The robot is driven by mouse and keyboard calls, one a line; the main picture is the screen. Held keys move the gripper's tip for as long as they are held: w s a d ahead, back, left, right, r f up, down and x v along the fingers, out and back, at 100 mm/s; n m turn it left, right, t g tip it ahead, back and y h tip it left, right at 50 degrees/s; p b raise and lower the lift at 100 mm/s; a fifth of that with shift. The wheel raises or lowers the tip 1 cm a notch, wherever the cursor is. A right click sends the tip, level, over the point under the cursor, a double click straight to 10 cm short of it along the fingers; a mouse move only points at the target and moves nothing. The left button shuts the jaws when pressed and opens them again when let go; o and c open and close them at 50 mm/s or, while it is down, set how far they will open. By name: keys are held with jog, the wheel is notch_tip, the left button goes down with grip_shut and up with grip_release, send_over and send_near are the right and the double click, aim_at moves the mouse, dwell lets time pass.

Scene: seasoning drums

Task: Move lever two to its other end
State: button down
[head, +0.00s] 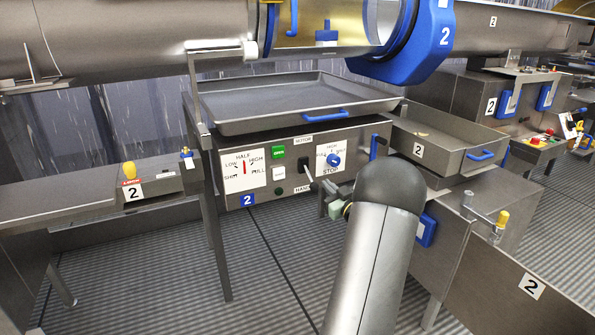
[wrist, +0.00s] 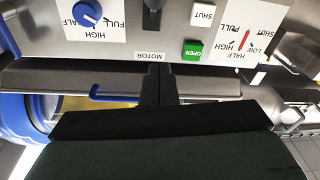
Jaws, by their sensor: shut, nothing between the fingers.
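The grey control panel (head: 345,137) marked with a blue 2 carries a dark lever (head: 308,177) in a slot between the labels MOTOR, above, and HAND, below. Its light tip slants down toward HAND. My gripper (head: 328,198) is just in front of the panel, right of and below the lever; my arm hides part of it. In the wrist view, which is upside down, my gripper's dark fingers (wrist: 158,88) are together and empty, beside the MOTOR label (wrist: 149,56). The lever's dark part (wrist: 152,18) shows at the top edge. Contact cannot be told.
A blue knob dial (head: 333,160) and a green button (head: 278,152) flank the lever. A tray (head: 300,100) juts out above the panel. The floor before the panel is open.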

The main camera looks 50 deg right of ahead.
jog(key=b, duration=0.1)
send_over(315, 187)
notch_tip(315, 187, down, 3)
jog(key=shift+s+a+r+b, duration=0.1)
jog(key=shift+b, duration=0.5)
notch_tip(315, 187, down, 2)
jog(key=shift+b, duration=0.75)
notch_tip(315, 187, up, 5)
jog(key=p, duration=0.3)
jog(key=f+v, duration=0.1)
jog(key=v, duration=0.8)
jog(key=shift+a, duration=0.35)
